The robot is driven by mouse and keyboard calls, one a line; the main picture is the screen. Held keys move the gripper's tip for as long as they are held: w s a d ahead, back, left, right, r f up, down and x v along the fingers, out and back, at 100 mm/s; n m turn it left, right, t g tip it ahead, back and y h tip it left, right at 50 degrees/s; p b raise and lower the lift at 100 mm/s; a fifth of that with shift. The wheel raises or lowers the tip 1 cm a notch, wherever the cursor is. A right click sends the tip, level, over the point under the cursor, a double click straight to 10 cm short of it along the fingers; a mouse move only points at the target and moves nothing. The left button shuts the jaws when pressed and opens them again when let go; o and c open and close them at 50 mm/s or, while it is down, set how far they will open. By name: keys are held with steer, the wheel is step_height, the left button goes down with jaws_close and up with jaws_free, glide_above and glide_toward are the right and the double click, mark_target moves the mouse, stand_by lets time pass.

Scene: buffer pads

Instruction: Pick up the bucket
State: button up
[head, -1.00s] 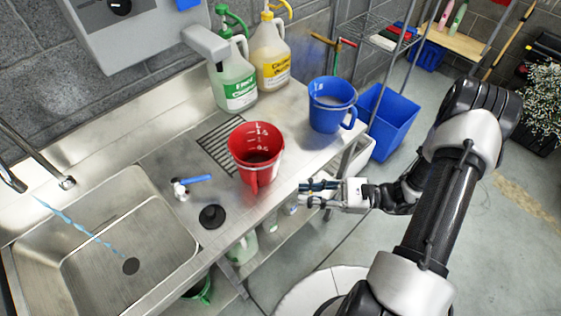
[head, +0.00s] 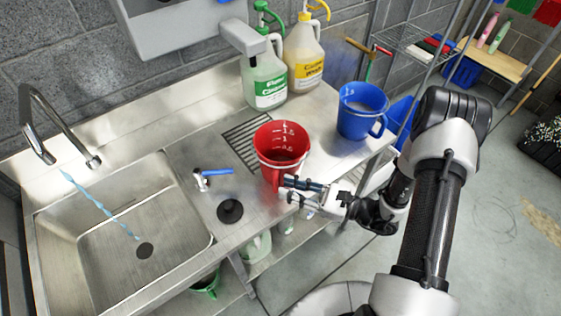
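A red bucket (head: 281,141) with white measuring marks stands upright on the steel counter (head: 330,155). Its handle (head: 271,177) faces the counter's front edge. My gripper (head: 287,188) is at that front edge, just right of the handle, with its fingers pointing left toward it. The two fingers look parted, with a gap between them. The upper fingertip overlaps the lower right of the red bucket in the picture; I cannot tell whether they touch. A blue bucket (head: 360,112) stands upright on the counter to the right, clear of my gripper.
Two jugs, one green-labelled (head: 265,80) and one yellow-labelled (head: 304,60), stand behind the red bucket. A blue-handled tap (head: 212,173) and a black round plug (head: 230,211) lie left. The sink (head: 105,240) has water running. A green bucket (head: 205,287) is below the counter.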

mark_target(275, 182)
steer(key=b+x, duration=0.1)
steer(key=x, duration=0.4)
steer(key=shift+w+r, duration=0.1)
steer(key=shift+r, duration=0.05)
steer(key=shift+c, duration=0.3)
jaws_close()
